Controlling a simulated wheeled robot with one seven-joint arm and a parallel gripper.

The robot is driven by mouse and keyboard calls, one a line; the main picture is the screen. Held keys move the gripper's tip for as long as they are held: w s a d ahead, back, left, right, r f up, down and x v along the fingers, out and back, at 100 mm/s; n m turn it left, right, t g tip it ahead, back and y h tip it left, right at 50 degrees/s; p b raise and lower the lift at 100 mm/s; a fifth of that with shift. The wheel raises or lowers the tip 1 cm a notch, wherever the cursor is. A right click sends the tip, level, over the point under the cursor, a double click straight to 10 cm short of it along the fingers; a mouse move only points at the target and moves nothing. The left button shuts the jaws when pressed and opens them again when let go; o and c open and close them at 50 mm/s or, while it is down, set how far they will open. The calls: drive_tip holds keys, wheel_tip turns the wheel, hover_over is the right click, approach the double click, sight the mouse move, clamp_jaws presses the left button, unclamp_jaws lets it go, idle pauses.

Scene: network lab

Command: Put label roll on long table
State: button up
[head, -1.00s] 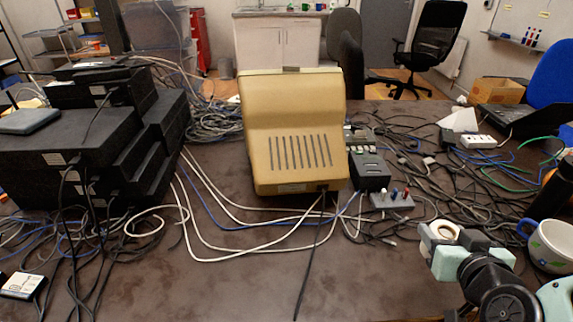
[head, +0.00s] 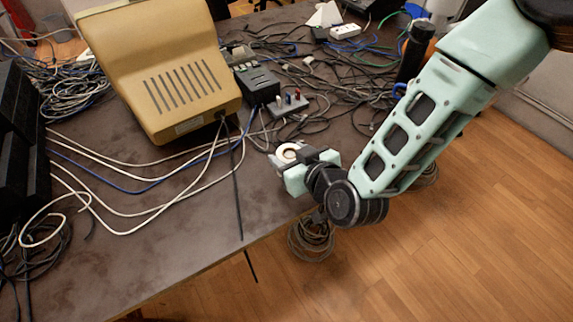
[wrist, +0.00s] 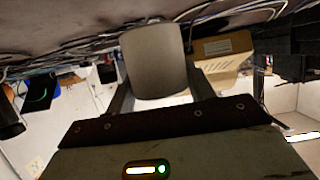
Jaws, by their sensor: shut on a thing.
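The label roll, a pale ring with a dark centre (head: 288,152), is held in my gripper (head: 291,165). In the wrist view the roll (wrist: 153,60) shows as a grey cylinder between the two fingers, which are shut on it. The long table (head: 175,235) has a dark brown top strewn with cables. My gripper and the roll are at its front edge, in front of a bare patch of tabletop. I cannot tell whether the roll touches the table.
A beige terminal (head: 165,70) stands on the table, with a small black box (head: 257,83) beside it. Cables cover much of the top. A dark bottle (head: 414,52) stands beyond my arm. Bare tabletop lies along the front edge. A coil of cable (head: 311,240) hangs or lies below it.

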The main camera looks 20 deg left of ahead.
drive_tip(key=shift+f, duration=2.3)
drive_tip(key=shift+f, duration=0.1)
drive_tip(key=shift+f, duration=0.15)
drive_tip(key=o, duration=1)
drive_tip(key=shift+o, duration=0.2)
